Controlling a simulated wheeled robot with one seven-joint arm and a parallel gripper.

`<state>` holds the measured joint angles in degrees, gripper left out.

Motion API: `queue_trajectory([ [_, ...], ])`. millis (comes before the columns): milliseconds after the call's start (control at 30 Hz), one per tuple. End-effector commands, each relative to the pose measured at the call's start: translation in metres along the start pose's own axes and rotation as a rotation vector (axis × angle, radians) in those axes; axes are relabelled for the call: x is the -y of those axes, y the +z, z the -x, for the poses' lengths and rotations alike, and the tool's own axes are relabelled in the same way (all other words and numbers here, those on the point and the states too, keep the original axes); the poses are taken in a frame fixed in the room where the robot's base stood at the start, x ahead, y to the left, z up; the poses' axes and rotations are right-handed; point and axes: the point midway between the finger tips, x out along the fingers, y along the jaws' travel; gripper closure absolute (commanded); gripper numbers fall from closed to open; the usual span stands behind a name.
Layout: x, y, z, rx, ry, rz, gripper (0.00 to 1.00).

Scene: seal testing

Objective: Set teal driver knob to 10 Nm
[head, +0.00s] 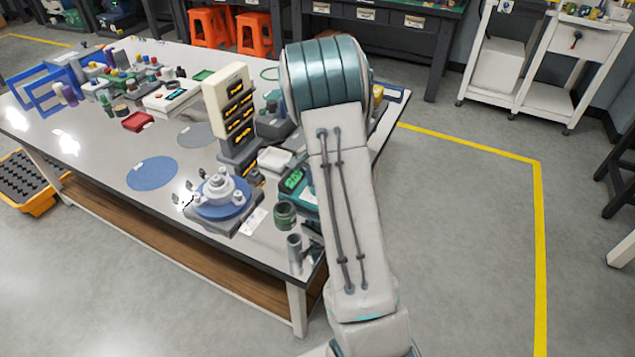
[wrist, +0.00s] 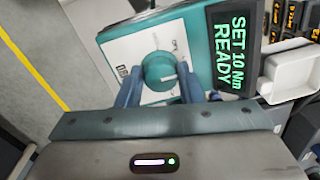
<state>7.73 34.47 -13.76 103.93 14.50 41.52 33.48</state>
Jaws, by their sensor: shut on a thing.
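The teal driver (wrist: 196,35) fills the upper middle of the wrist view, with a white dial face and a round teal knob (wrist: 158,70). Its dark display (wrist: 237,52) reads "SET 10 Nm READY" in green, turned sideways. A short white mark shows on the knob. My gripper (wrist: 160,84) has one blue finger on each side of the knob and is shut on it. In the head view, part of the driver with its green display (head: 293,180) shows beside my arm. My gripper is hidden there behind the arm.
A small white tray (wrist: 287,77) stands right of the display in the wrist view. In the head view, a green cylinder (head: 285,215) and a grey cup (head: 294,249) stand near the table's (head: 95,190) corner. A rack of yellow-marked slots (head: 238,122) stands left of my arm.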

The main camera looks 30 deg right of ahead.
Motion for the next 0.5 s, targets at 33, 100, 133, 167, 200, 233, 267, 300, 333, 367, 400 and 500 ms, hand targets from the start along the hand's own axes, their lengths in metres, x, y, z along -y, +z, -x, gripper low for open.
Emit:
queue_trajectory([
  [33,0.0004,-0.0001,0.0004,-0.001,-0.001,0.000,0.89],
  [100,0.0004,-0.0001,0.0004,-0.001,-0.001,0.001,0.89],
  [133,0.0005,-0.0001,0.0004,-0.001,-0.001,0.001,0.89],
  [167,0.0005,-0.0001,0.0004,-0.001,-0.001,0.001,0.89],
  [200,0.0005,-0.0002,0.0004,-0.001,-0.001,0.001,0.89],
  [233,0.0005,-0.0002,0.0004,-0.001,-0.001,0.001,0.58],
  [267,0.0005,-0.0002,0.0004,-0.001,-0.001,0.001,0.50],
  [300,0.0004,-0.0002,0.0004,-0.001,-0.001,0.001,0.45],
  [333,0.0004,-0.0002,0.0003,-0.001,-0.001,0.001,0.45],
  [367,0.0004,-0.0002,0.0003,-0.001,-0.001,0.001,0.45],
  [400,0.0003,-0.0002,0.0003,-0.001,-0.001,0.001,0.45],
  [500,0.0002,-0.0002,0.0002,0.000,-0.001,0.001,0.45],
])
